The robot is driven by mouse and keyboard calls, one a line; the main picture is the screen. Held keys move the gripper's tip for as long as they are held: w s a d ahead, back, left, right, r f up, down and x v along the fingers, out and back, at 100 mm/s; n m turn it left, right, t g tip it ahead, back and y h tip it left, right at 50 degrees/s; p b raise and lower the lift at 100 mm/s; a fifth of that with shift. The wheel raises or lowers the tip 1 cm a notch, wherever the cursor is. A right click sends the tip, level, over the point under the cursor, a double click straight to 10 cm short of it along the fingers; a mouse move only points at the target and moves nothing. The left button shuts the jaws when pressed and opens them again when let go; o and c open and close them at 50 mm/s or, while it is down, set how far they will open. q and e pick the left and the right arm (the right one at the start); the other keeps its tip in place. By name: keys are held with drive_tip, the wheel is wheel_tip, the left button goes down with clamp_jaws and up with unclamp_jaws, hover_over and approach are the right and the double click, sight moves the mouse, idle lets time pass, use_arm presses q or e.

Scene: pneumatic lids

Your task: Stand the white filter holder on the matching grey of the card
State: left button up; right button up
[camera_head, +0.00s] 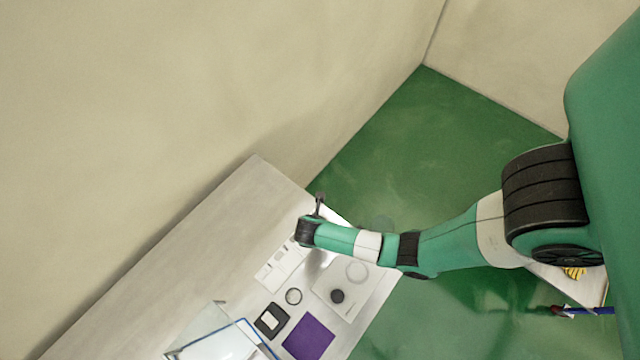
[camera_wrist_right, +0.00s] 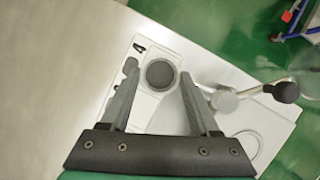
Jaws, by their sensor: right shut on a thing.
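In the right wrist view the white filter holder (camera_wrist_right: 174,64), a round piece with a dark grey disc in a pale rim, sits between the fingers of my right gripper (camera_wrist_right: 160,75), which is shut on it. Below it lies a white card (camera_wrist_right: 146,52) with a black mark like a 4 and a grey patch (camera_wrist_right: 130,65) by the left finger. I cannot tell whether the holder touches the card. In the head view the card (camera_head: 268,275) shows in part, and my right wrist hides the holder and the fingertips. My left gripper is out of view.
A lever with a black ball (camera_wrist_right: 285,92) stands right of the gripper. The head view shows a pale plate with a dark disc (camera_head: 337,296), a ring (camera_head: 293,296), a black box (camera_head: 264,327), a purple square (camera_head: 308,340) and a blue-edged clear box (camera_head: 205,335). The table's far left is bare.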

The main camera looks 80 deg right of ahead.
drive_tip(key=shift+d+f+b, duration=0.2)
drive_tip(key=shift+f+b, duration=0.4)
drive_tip(key=shift+f, duration=1.2)
drive_tip(key=shift+f, duration=0.15)
drive_tip(key=o, duration=1.3)
drive_tip(key=shift+r, duration=0.3)
drive_tip(key=p+v, duration=0.3)
drive_tip(key=v, duration=0.8)
drive_tip(key=shift+w+a+r, duration=0.1)
drive_tip(key=shift+a+r, duration=0.15)
drive_tip(key=shift+r, duration=0.05)
